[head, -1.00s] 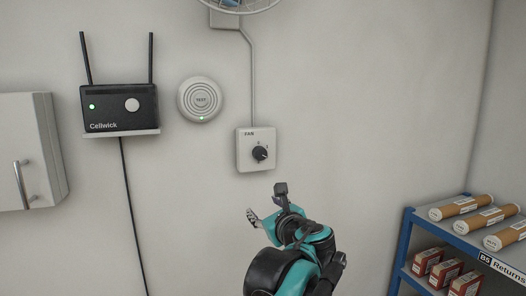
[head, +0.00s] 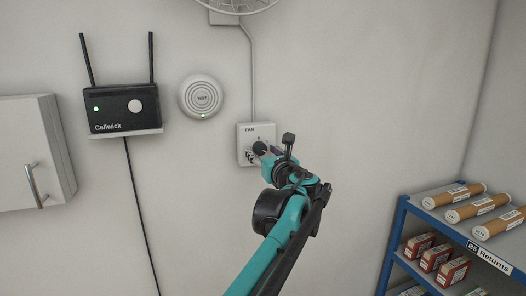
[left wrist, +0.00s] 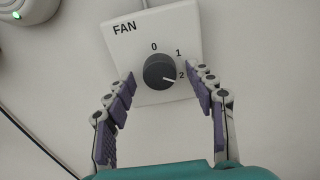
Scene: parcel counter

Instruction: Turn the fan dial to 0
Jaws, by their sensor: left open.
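The fan dial (left wrist: 159,71) is a round black knob on a white wall plate (left wrist: 120,45) marked FAN, with 0, 1 and 2 around it. In the left wrist view its white pointer line points at the 2. My left gripper (left wrist: 167,83) is open, one finger on each side of the dial's lower part, with the dial ahead between the fingertips. I see no contact with the dial. In the head view the gripper (head: 268,158) partly covers the lower right of the plate; the dial (head: 259,149) shows beside it. My right gripper is not in view.
A round grey device marked TEST (head: 201,98) and a black Cellwick router (head: 124,108) are on the wall to the left. A cable (head: 252,80) runs up from the plate to a fan (head: 235,5). A blue shelf of parcels (head: 398,221) stands at right.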

